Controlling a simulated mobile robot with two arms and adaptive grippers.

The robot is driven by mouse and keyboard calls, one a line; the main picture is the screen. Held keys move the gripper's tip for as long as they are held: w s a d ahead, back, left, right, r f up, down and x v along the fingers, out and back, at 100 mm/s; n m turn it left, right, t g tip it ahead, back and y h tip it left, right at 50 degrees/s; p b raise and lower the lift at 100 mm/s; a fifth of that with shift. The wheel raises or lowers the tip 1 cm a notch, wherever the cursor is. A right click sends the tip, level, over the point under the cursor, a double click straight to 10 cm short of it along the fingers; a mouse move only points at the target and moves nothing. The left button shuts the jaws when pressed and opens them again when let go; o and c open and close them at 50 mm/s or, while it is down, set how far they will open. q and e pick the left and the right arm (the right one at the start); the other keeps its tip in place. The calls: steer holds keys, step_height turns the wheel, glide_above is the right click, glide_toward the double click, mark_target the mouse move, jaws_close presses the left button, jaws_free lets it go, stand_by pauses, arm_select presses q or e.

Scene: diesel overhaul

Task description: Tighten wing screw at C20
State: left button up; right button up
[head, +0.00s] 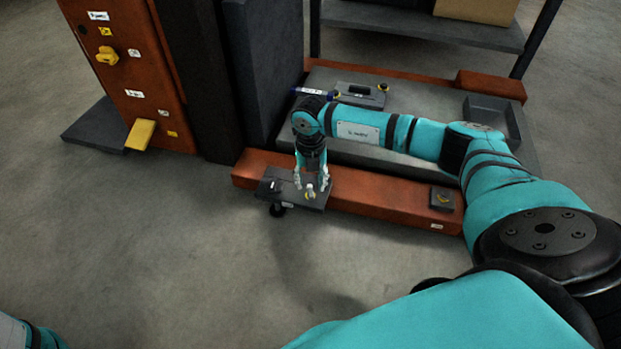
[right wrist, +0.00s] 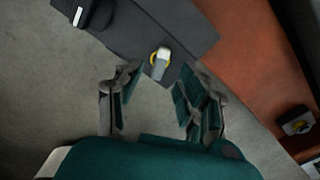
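A small wing screw (head: 310,191), pale with a yellow ring at its base, stands on a dark grey plate (head: 290,200) at the front of the orange beam. In the right wrist view the screw (right wrist: 162,60) sits near the edge of the plate (right wrist: 150,30). No C20 label is legible. My right gripper (head: 311,184) points down at the screw. In the right wrist view its fingers (right wrist: 153,88) are spread apart and empty, with the screw ahead of the gap between the tips; I cannot tell whether they touch it. My left gripper is out of view.
A black part (right wrist: 97,12) sits at the plate's other end. An orange beam (head: 385,205) runs behind, carrying a small dark block (head: 442,198). A grey platform (head: 425,105) lies beyond. An orange cabinet (head: 135,75) with yellow handles stands left. The front floor is clear.

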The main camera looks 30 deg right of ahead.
mark_target(311, 191)
steer(key=shift+f, duration=0.15)
stand_by(0.4)
steer(key=shift+f+b, duration=0.9)
steer(key=shift+f, duration=0.95)
jaws_close()
